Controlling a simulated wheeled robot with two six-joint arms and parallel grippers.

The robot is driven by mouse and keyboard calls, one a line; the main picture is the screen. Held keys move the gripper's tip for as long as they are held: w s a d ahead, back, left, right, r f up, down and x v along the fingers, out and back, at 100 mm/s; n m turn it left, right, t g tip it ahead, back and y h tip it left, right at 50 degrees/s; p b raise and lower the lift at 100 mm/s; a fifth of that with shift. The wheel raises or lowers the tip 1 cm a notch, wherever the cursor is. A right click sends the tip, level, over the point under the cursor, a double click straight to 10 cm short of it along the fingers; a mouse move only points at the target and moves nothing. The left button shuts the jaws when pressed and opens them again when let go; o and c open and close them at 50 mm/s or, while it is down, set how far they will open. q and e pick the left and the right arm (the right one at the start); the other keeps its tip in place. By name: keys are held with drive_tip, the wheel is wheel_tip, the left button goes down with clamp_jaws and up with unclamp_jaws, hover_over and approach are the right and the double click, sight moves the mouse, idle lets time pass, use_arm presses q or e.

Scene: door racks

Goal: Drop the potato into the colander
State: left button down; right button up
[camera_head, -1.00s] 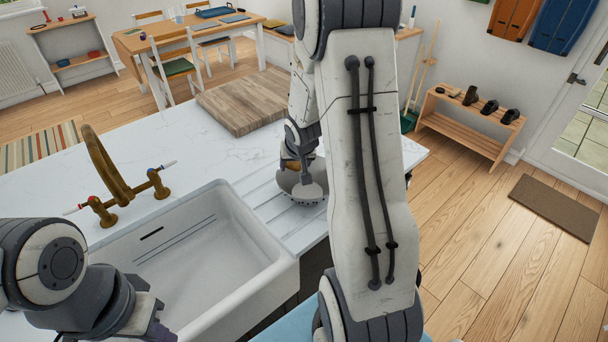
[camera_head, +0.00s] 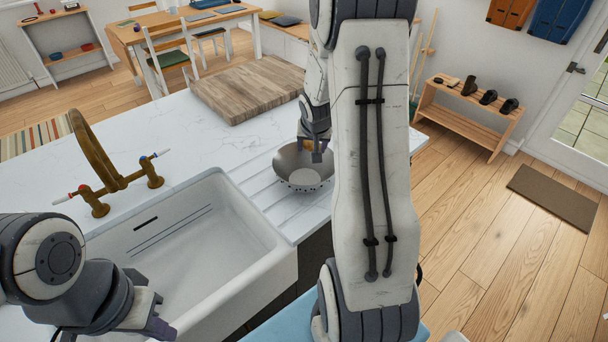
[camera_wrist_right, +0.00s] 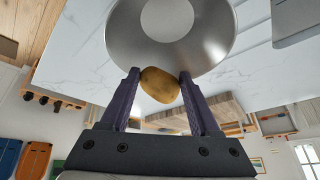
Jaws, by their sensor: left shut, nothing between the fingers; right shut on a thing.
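The colander (camera_head: 303,166) is a grey metal bowl on the grooved drainer beside the sink, at the middle of the head view. It also shows large at the top of the right wrist view (camera_wrist_right: 208,42). My right gripper (camera_head: 317,155) is over the colander. In the right wrist view its purple fingers (camera_wrist_right: 160,88) are shut on the brown potato (camera_wrist_right: 160,84), with the bowl beyond it. My left gripper (camera_head: 162,332) is shut and empty at the lower left, by the front of the sink.
The white sink (camera_head: 200,250) with a brass tap (camera_head: 100,165) lies left of the colander. A wooden board (camera_head: 250,90) lies on the worktop behind. My right arm hides part of the worktop's right end.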

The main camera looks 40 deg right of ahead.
drive_tip(key=o, duration=1.4)
drive_tip(key=shift+s+r+p, duration=0.1)
drive_tip(key=shift+r+p, duration=0.2)
drive_tip(key=shift+r, duration=0.05)
drive_tip(key=shift+p+v, duration=0.6)
drive_tip(key=shift+v, duration=4.25)
drive_tip(key=shift+s+a+f, duration=0.1)
drive_tip(key=shift+s+a, duration=0.05)
drive_tip(key=shift+a, duration=0.05)
